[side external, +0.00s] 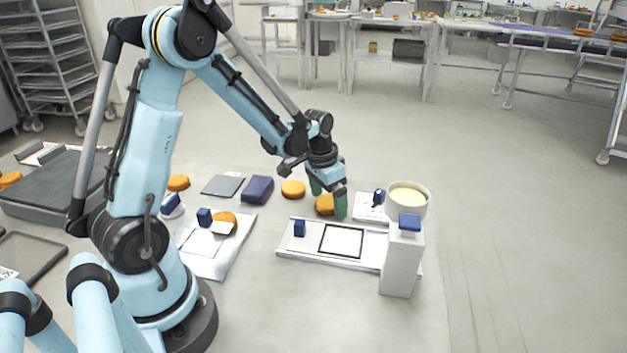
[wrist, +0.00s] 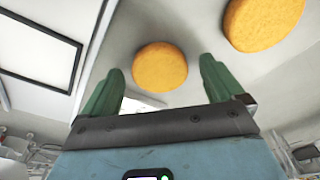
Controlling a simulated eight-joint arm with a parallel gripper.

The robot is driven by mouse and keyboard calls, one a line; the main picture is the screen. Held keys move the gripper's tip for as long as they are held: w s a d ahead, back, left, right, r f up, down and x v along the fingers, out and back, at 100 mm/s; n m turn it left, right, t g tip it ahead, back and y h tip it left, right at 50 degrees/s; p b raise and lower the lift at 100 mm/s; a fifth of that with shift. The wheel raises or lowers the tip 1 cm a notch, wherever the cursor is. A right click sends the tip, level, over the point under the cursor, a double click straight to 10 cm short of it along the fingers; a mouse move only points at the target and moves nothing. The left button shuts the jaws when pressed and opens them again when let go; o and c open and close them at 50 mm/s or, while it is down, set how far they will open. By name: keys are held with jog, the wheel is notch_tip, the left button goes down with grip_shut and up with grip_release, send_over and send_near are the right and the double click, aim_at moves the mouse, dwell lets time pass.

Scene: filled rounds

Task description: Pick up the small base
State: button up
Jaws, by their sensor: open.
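A small golden-orange round base (side external: 325,204) lies on the work surface beside my gripper (side external: 328,197). In the wrist view the same round base (wrist: 159,67) shows whole between the two green fingers of my gripper (wrist: 161,75), with a gap on each side. The fingers are spread and hold nothing. From these views I cannot tell exactly how far the fingertips are above the surface. A second orange round (side external: 293,189) lies to the left of it, and this round (wrist: 262,22) shows at the upper right of the wrist view.
A white board with a black-framed square (side external: 341,241) lies in front of my gripper. A white box with a blue top (side external: 400,265) and a bowl of cream filling (side external: 408,202) stand to the right. A dark blue block (side external: 257,189) lies to the left.

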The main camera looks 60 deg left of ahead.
aim_at(330, 201)
jog(key=c, duration=0.8)
jog(key=shift+r, duration=0.1)
jog(key=shift+r, duration=0.5)
jog(key=r, duration=0.1)
jog(key=d+r, duration=0.1)
jog(key=r, duration=0.1)
jog(key=shift+s+d+r, duration=0.1)
jog(key=shift+s+r, duration=0.05)
jog(key=shift+r, duration=0.15)
jog(key=s+d+r, duration=0.3)
jog(key=d+r, duration=0.2)
jog(key=r, duration=0.1)
jog(key=s+d+r, duration=0.3)
jog(key=d+r, duration=0.3)
jog(key=r, duration=0.1)
jog(key=w+f, duration=0.1)
jog(key=f, duration=0.1)
jog(key=w+f, duration=0.1)
jog(key=f, duration=0.1)
jog(key=w+a+f, duration=0.1)
jog(key=f, duration=0.1)
jog(key=shift+w+f, duration=0.25)
jog(key=shift+f, duration=0.15)
